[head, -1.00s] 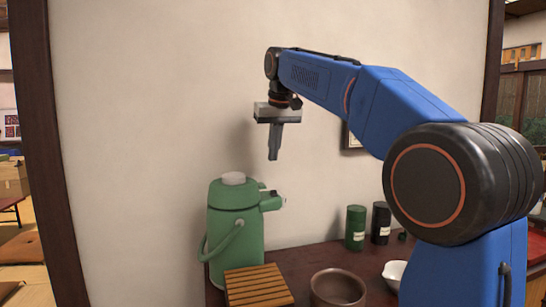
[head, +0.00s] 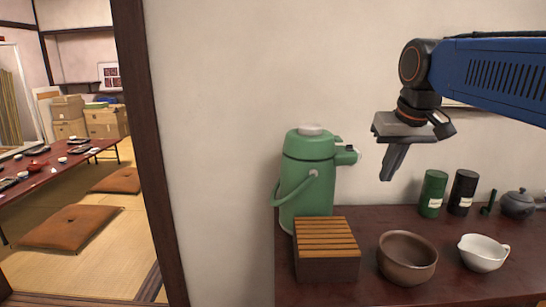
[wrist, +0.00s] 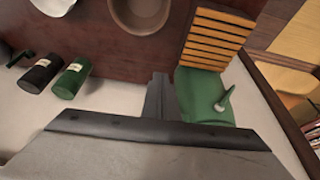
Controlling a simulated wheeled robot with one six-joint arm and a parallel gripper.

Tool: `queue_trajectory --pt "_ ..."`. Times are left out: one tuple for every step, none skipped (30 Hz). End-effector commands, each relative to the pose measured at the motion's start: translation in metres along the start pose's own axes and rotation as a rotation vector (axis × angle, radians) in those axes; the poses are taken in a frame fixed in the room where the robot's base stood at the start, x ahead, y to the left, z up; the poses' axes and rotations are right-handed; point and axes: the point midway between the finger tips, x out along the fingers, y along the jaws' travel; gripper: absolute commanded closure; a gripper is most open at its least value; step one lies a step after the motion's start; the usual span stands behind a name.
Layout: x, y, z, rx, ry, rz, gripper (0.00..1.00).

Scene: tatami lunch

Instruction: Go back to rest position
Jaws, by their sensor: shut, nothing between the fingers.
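My gripper (head: 388,176) hangs above the dark wooden counter (head: 450,282), pointing down, with its fingers shut and nothing between them. In the head view it is right of the green air pot (head: 309,178) and above the brown bowl (head: 407,257), apart from both. In the wrist view the shut fingers (wrist: 158,92) show in the middle, with the green pot (wrist: 205,95) just right of them.
A slatted wooden box (head: 327,262) sits before the pot. A green canister (head: 432,193), a black canister (head: 463,192), a white pouring bowl (head: 482,252) and a dark teapot (head: 518,203) stand to the right. A dark post (head: 150,150) borders the tatami room at left.

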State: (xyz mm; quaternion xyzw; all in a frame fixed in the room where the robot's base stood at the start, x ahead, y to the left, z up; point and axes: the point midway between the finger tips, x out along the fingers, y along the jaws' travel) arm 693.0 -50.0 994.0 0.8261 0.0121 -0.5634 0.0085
Motion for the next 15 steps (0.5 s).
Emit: queue_trajectory --pt "0.007 0.002 0.023 0.002 0.004 0.001 1.0" --pt "0.011 0.003 0.035 0.003 0.005 0.001 1.0" --pt "0.018 0.004 0.051 0.004 0.007 0.002 1.0" --pt "0.023 0.005 0.063 0.006 0.009 0.002 1.0" --pt "0.029 0.006 0.075 0.007 0.012 0.003 1.0" --pt "0.036 0.007 0.092 0.008 0.013 0.003 1.0" --pt "0.042 0.008 0.104 0.01 0.016 0.004 1.0" --pt "0.048 0.009 0.117 0.011 0.017 0.005 1.0" --pt "0.057 0.009 0.133 0.013 0.02 0.005 1.0" --pt "0.063 0.01 0.146 0.014 0.021 0.006 1.0" --pt "0.07 0.011 0.158 0.015 0.024 0.006 1.0" --pt "0.079 0.011 0.174 0.016 0.026 0.007 1.0" --pt "0.085 0.012 0.186 0.017 0.028 0.007 1.0" --pt "0.092 0.012 0.198 0.018 0.03 0.008 1.0" --pt "0.101 0.012 0.212 0.019 0.031 0.008 1.0"
